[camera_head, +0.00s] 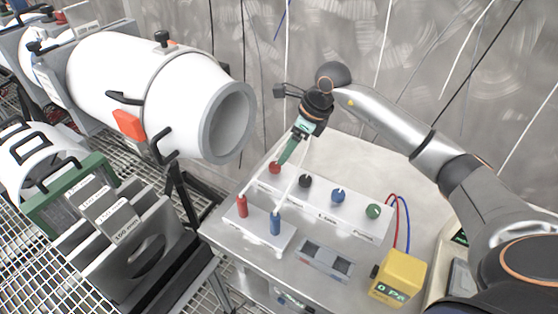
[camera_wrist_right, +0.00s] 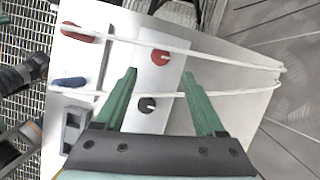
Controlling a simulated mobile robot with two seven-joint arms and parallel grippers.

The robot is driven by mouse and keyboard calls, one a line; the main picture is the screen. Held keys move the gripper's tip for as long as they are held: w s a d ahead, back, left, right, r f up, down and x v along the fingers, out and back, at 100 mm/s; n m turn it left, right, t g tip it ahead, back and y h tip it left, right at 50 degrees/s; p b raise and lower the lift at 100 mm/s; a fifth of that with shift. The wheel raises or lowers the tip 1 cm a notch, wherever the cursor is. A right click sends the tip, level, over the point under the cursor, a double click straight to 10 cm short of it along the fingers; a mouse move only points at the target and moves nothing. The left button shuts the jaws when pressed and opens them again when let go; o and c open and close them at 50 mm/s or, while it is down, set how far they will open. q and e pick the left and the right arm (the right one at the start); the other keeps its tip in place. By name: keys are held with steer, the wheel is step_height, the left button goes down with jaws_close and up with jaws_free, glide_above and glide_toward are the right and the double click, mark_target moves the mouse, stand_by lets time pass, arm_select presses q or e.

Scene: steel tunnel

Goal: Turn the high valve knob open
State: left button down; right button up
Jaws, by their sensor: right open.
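A pale valve panel (camera_head: 325,208) on the steel cart carries a row of knobs: red (camera_head: 275,168), black (camera_head: 305,181), blue (camera_head: 338,196) and green (camera_head: 373,211). Their labels are too small to read surely, so I cannot tell which is the high valve. My right gripper (camera_head: 284,161) has green fingers pointing down, close above the red knob. In the right wrist view the gripper (camera_wrist_right: 160,75) is open and empty. The red knob (camera_wrist_right: 160,57) lies just beyond its fingertips, and the black knob (camera_wrist_right: 147,104) shows between the fingers. My left gripper is not in view.
White tubes (camera_wrist_right: 200,92) run across the right wrist view near the fingers, from a block with red (camera_head: 242,206) and blue (camera_head: 275,224) connectors. A yellow meter (camera_head: 399,278) stands front right. A large white cylinder (camera_head: 150,85) is at left.

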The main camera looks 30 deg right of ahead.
mark_target(277, 165)
steer(key=x, duration=0.6)
steer(key=shift+w+a+f, duration=0.15)
steer(key=shift+a+f, duration=0.05)
steer(key=shift+f, duration=0.15)
jaws_close()
